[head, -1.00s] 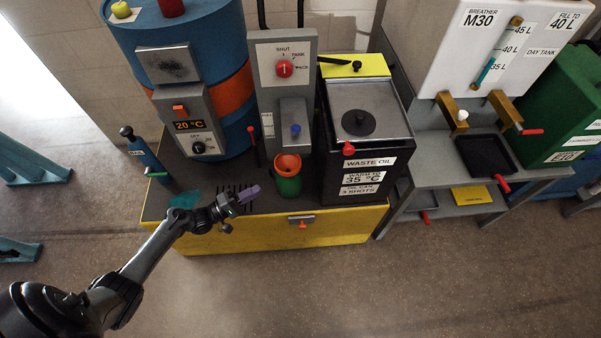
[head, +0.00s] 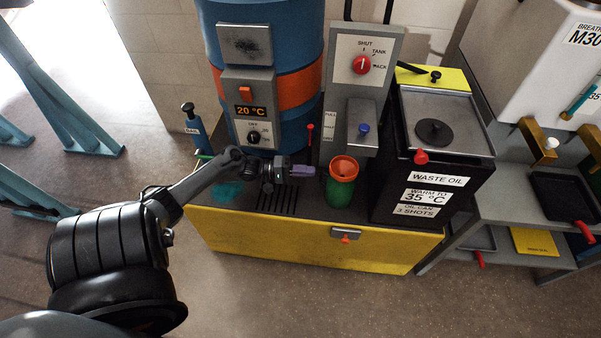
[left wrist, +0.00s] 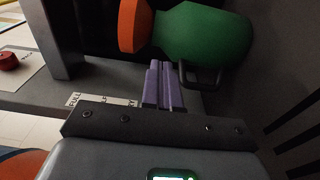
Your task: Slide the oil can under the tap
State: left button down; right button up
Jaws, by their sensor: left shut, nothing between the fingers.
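The oil can appears to be the green can (head: 340,190) with an orange funnel-shaped top (head: 344,168), upright on the yellow bench's dark top. In the left wrist view the green can (left wrist: 205,35) lies sideways in the picture, with a dark handle (left wrist: 203,78) on its near side. My left gripper (head: 304,171) has purple fingers and is just left of the can, apart from it. Its fingers (left wrist: 164,84) are shut and empty, pointing at the can. A grey housing with a blue knob (head: 363,128) overhangs behind the can; I cannot tell whether it is the tap. My right gripper is not in view.
A slotted grate (head: 277,200) lies left of the can. The black waste oil bin (head: 436,185) stands close on its right. The blue drum (head: 262,30) and the panel with a red knob (head: 361,64) rise behind. A teal object (head: 227,190) is partly hidden by my arm.

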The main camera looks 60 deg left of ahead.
aim_at(334, 180)
pick_arm(q)
jog(key=shift+b+x, duration=0.9)
jog(key=shift+x, duration=1.9)
jog(key=shift+r, duration=0.1)
jog(key=d+p, duration=0.1)
jog(key=p, duration=0.1)
jog(key=w+d+p, duration=0.1)
jog(key=d+p, duration=0.1)
jog(key=shift+r+p, duration=0.25)
jog(key=shift+p, duration=0.1)
jog(key=shift+w+d+f, duration=0.15)
jog(key=shift+d, duration=0.25)
jog(key=shift+d+f, duration=0.2)
jog(key=shift+a, duration=0.1)
